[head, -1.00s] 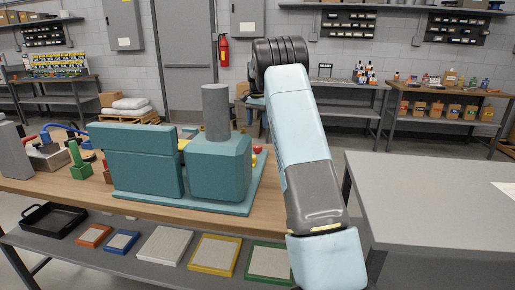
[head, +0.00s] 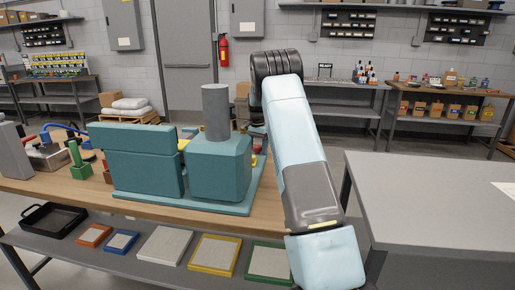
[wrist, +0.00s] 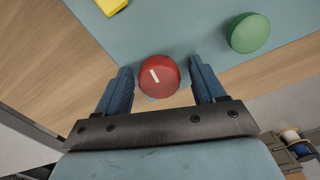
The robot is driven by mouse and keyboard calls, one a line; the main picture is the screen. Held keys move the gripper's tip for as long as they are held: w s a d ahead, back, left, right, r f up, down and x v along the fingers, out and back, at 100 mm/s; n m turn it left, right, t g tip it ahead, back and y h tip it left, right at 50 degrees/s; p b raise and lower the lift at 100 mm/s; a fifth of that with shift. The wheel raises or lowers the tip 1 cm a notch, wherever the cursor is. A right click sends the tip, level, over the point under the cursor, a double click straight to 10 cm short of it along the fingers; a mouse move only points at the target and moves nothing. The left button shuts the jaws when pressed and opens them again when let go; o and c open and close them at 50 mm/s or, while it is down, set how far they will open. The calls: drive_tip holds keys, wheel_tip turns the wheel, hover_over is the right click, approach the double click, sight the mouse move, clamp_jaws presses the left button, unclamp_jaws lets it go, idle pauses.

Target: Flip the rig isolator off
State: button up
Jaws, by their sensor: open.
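The rig (head: 220,170) is a teal block machine with a grey cylinder on top, standing on a teal plate on the wooden bench. In the wrist view a round red knob (wrist: 160,76) with a short white line, apparently the isolator, sits at the edge of the teal plate. My gripper (wrist: 160,68) is open, with one blue finger on each side of the knob. A gap shows between each finger and the knob. The white line is tilted. In the head view my gripper is hidden behind my arm and the rig.
In the wrist view a green round button (wrist: 249,33) is to the right of the knob, and a yellow part (wrist: 111,5) is at the upper left. A grey table (head: 430,200) stands right of my arm. Bare wood (wrist: 50,60) lies left of the fingers.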

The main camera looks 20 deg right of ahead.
sight(257, 146)
drive_tip(key=c, duration=1.1)
drive_tip(key=shift+o, duration=0.2)
drive_tip(key=shift+n, duration=0.8)
drive_tip(key=o, duration=1.1)
drive_tip(key=shift+c, duration=0.2)
wheel_tip(257, 146, up, 14)
drive_tip(key=shift+f, duration=0.15)
